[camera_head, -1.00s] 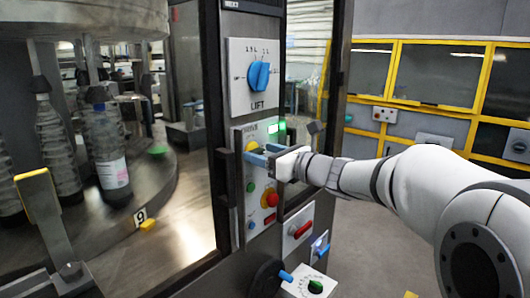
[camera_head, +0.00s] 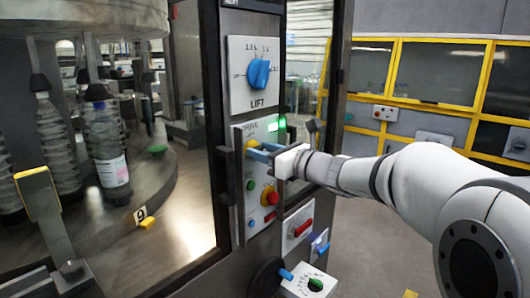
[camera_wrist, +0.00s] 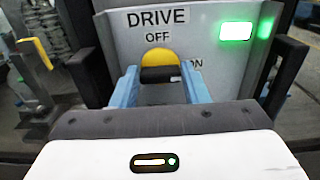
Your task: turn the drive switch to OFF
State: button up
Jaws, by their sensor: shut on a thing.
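The drive switch (camera_wrist: 158,60) is a yellow round knob with a dark bar across it, under the word DRIVE in the wrist view. OFF is printed above the knob and ON to its right. The dark bar lies about level in that view, its right end towards ON. My gripper (camera_wrist: 160,88) has its two blue fingers either side of the knob, shut on it. In the head view my gripper (camera_head: 263,151) reaches the panel from the right, and the switch (camera_head: 251,146) is partly hidden behind the fingers.
A green lamp (camera_wrist: 236,31) glows right of the DRIVE label. Above is the LIFT plate with a blue knob (camera_head: 259,72). Below are a red button (camera_head: 272,198) and a red-handled switch (camera_head: 303,228). Dark upright handles (camera_wrist: 90,75) flank the panel. Bottles (camera_head: 103,145) stand at left.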

jog(key=shift+f, duration=0.15)
jog(key=n+b, duration=0.6)
jog(key=b, duration=0.2)
jog(key=n+b, duration=0.6)
jog(key=b, duration=0.1)
jog(key=n+b, duration=0.6)
jog(key=b, duration=0.2)
jog(key=shift+s+a+f+b, duration=0.15)
jog(key=shift+f+b, duration=0.15)
jog(key=shift+r, duration=0.1)
jog(key=o, duration=1)
